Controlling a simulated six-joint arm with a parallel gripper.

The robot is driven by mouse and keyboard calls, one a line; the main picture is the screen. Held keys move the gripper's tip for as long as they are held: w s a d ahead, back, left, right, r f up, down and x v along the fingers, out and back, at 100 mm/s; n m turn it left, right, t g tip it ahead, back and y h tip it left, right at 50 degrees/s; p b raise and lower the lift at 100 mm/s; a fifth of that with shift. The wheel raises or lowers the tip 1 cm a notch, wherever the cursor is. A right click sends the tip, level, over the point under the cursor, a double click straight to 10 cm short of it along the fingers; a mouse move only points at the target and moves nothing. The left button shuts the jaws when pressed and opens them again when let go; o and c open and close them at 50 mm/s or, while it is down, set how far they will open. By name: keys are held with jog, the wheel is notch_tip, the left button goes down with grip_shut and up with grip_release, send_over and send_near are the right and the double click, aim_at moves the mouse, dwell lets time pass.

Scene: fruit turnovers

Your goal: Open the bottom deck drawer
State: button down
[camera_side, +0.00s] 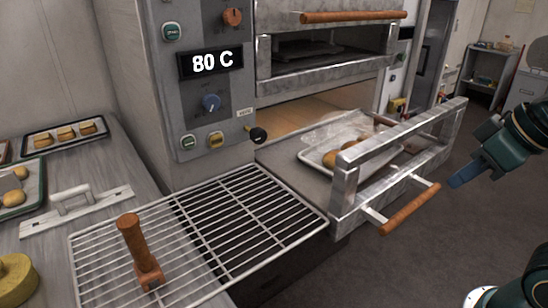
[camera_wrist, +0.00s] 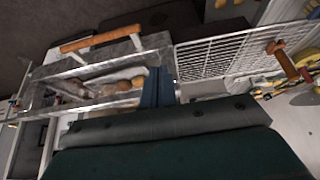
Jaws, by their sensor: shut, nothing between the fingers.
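The bottom deck drawer (camera_side: 345,195) of the oven stands pulled out, with its metal front frame and wooden handle (camera_side: 408,210) well clear of the oven body. A tray (camera_side: 312,158) with paper and several golden turnovers (camera_side: 350,150) lies inside it. My gripper (camera_side: 456,182) is shut and empty, to the right of the handle and apart from it. In the wrist view my blue fingers (camera_wrist: 158,88) are together, and the drawer's wooden handle (camera_wrist: 88,40) shows at the upper left.
The upper deck (camera_side: 330,55) with its wooden handle (camera_side: 353,17) is above. A wire rack (camera_side: 200,235) with a wooden-handled tool (camera_side: 138,250) lies to the left of the drawer. Open floor (camera_side: 480,235) lies at the right.

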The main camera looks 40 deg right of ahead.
jog(key=c, duration=1.3)
grip_release()
jog(key=shift+w+d, duration=0.1)
jog(key=shift+w, duration=0.05)
jog(key=shift+o, duration=0.6)
jog(key=shift+w+d+m, duration=0.15)
jog(key=shift+w+m, duration=0.1)
jog(key=shift+m, duration=0.15)
jog(key=m+g, duration=0.3)
jog(key=m, duration=1.4)
send_over(415, 204)
jog(key=s, duration=0.3)
jog(key=s+x, duration=0.2)
jog(key=x, duration=1)
jog(key=shift+f, duration=0.5)
jog(key=shift+s+f, duration=0.1)
jog(key=shift+s, duration=0.05)
jog(key=shift+s+x, duration=0.2)
jog(key=shift+x, duration=6.6)
